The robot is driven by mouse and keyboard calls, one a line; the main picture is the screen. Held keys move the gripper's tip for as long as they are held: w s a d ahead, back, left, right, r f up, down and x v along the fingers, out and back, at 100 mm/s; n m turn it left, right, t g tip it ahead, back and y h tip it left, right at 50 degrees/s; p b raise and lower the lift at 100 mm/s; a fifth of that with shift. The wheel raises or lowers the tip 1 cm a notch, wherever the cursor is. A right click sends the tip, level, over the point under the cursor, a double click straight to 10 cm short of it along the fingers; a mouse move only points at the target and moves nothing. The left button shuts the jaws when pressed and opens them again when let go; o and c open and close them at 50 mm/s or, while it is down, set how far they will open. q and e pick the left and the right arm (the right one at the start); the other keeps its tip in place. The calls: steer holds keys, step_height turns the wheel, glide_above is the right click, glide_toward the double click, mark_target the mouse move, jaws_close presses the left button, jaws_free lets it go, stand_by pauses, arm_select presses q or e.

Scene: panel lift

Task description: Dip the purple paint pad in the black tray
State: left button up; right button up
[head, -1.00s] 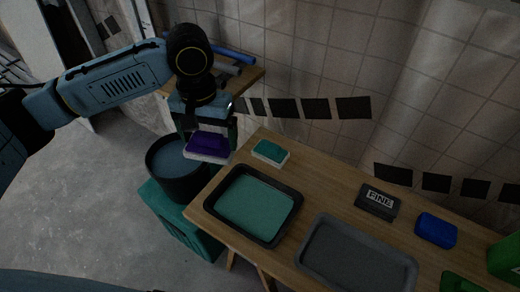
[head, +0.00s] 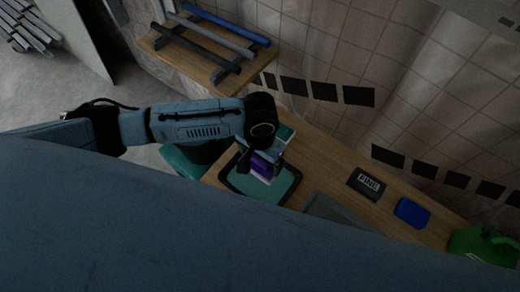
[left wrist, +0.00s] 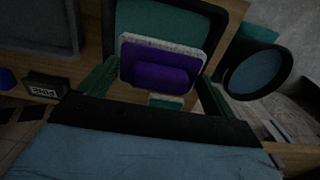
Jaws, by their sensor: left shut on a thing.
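The purple paint pad (head: 264,166) has a pale lower layer and is held over the black tray (head: 283,188), whose inside is teal. My left gripper (head: 258,160) is shut on the purple pad. In the left wrist view the purple pad (left wrist: 158,68) sits between the two teal fingers, in front of the black-rimmed tray (left wrist: 234,12). I cannot tell whether the pad touches the teal surface. My arm hides part of the tray in the head view. My right gripper is not in view.
A teal pad (head: 285,133) lies behind the tray, partly hidden by my arm. A grey tray (head: 335,212) lies near.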

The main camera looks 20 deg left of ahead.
arm_select(q)
steer(key=shift+f+b, duration=0.35)
step_height(320, 180, down, 5)
steer(key=b, duration=0.6)
steer(key=shift+f+b, duration=0.6)
steer(key=shift+f, duration=1.35)
steer(key=shift+r+p, duration=0.5)
steer(key=shift+p, duration=0.1)
step_height(320, 180, up, 7)
steer(key=p, duration=0.8)
steer(key=shift+f, duration=0.2)
